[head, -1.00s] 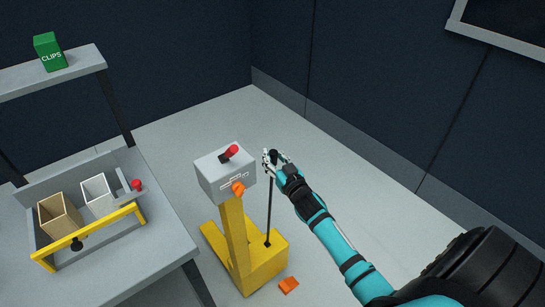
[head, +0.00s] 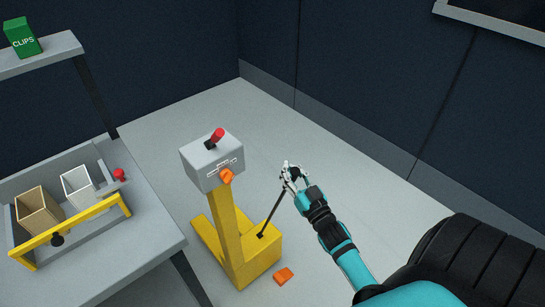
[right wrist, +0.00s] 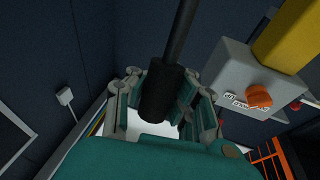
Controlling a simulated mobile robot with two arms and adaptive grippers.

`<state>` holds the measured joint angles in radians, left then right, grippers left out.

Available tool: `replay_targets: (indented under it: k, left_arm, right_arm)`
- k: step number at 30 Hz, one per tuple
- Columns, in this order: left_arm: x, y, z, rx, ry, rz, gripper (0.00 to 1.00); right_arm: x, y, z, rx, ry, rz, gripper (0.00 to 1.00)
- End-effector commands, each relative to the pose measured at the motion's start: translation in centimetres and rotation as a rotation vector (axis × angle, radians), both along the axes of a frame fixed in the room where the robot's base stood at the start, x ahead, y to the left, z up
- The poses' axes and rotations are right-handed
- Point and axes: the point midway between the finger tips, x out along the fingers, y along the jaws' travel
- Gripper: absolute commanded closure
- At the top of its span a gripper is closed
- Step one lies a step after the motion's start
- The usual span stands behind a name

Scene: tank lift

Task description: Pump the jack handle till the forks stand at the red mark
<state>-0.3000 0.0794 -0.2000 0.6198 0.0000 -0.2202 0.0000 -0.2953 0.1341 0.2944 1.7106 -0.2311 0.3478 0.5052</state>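The yellow jack (head: 229,235) stands on the floor, with a grey box (head: 212,162) on its post. Its handle (head: 273,214) is a thin dark rod rising from the base and leaning to the right. My right gripper (head: 291,176) is at the rod's top end. In the right wrist view the black grip (right wrist: 158,95) of the handle lies between my right gripper's fingers (right wrist: 157,100), which close around it. I cannot make out the forks' height or a red mark at them. My left gripper is not in view.
A red lever (head: 216,137) tops the box; an orange knob (head: 226,176) is on its front. An orange block (head: 284,275) lies by the base. A grey bench (head: 140,245) with a tray of boxes stands at left.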

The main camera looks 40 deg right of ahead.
Motion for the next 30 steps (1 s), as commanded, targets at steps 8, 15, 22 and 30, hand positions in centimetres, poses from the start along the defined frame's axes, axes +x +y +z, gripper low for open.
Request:
replay_targets:
  k: [8, 15, 22, 30]
  left_arm:
    - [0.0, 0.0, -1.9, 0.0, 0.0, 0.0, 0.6]
    - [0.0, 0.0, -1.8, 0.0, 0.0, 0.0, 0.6]
    - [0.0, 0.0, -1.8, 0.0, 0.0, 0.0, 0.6]
    - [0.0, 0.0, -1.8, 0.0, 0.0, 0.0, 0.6]
  right_arm:
    - [-4.2, 0.0, -1.8, 0.005, -0.063, 0.002, 1.0]
    - [-4.3, 0.0, -1.6, 0.004, -0.066, 0.002, 1.0]
    - [-4.2, -0.1, -1.6, 0.004, -0.065, 0.002, 0.77]
    - [-4.2, -0.2, -1.5, 0.004, -0.068, 0.0, 0.51]
